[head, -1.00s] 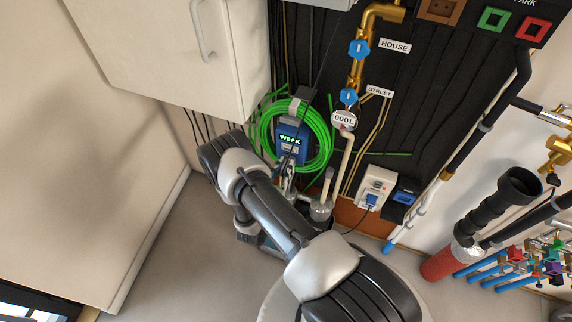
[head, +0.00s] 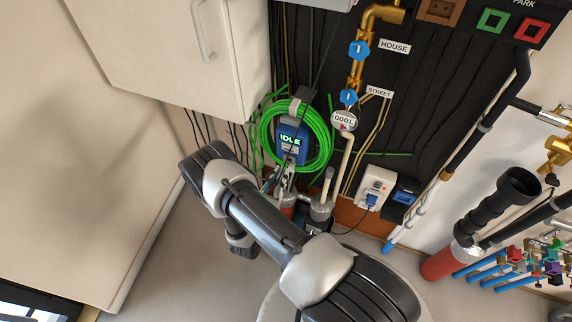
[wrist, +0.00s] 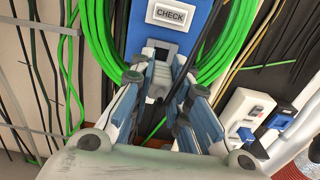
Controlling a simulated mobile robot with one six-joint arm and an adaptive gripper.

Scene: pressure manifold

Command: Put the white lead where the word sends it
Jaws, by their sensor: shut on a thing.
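My gripper (wrist: 160,82) is shut on a pale grey-white plug (wrist: 161,74), which I take as the white lead's end. The plug is at the socket; I cannot tell whether it is seated. In the head view my gripper (head: 287,181) is just below the blue box, partly hidden by my arm.
The green hose (head: 265,135) rings the box. A white socket unit (head: 376,185) with a blue plug and a small blue box (head: 405,191) are to the right. A PARK panel (head: 480,22) has brown, green and red sockets. Brass pipework (head: 355,75) stands above. A cabinet (head: 170,50) is at upper left.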

